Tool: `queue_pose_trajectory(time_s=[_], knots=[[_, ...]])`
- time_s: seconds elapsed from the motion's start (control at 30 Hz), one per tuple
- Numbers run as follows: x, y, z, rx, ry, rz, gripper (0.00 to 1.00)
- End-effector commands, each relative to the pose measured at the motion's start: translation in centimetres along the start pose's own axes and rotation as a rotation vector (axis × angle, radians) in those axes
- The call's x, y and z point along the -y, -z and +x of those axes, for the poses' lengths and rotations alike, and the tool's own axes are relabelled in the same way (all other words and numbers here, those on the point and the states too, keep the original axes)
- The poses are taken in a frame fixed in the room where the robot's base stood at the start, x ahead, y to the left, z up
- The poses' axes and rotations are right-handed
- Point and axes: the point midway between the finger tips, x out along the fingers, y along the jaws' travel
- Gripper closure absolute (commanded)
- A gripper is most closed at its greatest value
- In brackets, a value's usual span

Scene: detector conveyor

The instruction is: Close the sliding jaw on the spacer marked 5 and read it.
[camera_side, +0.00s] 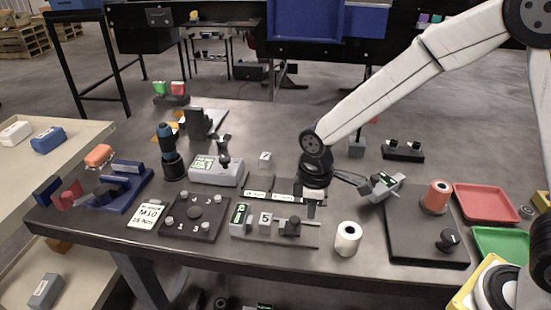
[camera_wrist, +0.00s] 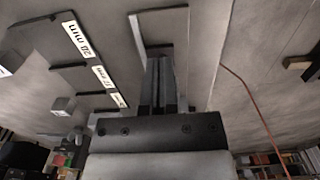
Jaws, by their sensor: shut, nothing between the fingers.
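The spacer marked 5 (camera_side: 265,223) is a small pale cube on the front part of the table in the side view. It sits on the gauge, just right of the end block with a green display (camera_side: 240,214); the reading is too small to make out. The sliding jaw (camera_side: 291,227) is the dark block to the right of the spacer; I cannot tell if they touch. My gripper (camera_side: 313,199) is behind and right of the sliding jaw, pointing down over labelled plates. In the wrist view my gripper (camera_wrist: 160,62) is shut with nothing between its fingers.
Dark plates with white labels (camera_side: 255,194) lie behind the gauge; their labels (camera_wrist: 76,33) also show in the wrist view. A white roll (camera_side: 347,238) stands right of the gauge. A tilted grey device (camera_side: 383,184) is right of my gripper. Another pale cube (camera_side: 265,157) lies farther back.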

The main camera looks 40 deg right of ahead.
Motion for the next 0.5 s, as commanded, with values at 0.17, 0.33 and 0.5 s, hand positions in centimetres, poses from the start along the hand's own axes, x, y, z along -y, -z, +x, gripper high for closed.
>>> queue_pose_trajectory(time_s=[0.17,0.33,0.5], knots=[[0.0,0.0,0.0,0.0,0.0,0.0,1.0],[0.0,0.0,0.4,0.001,0.001,0.0,1.0],[0.0,0.0,1.0,0.001,0.001,0.0,1.0]])
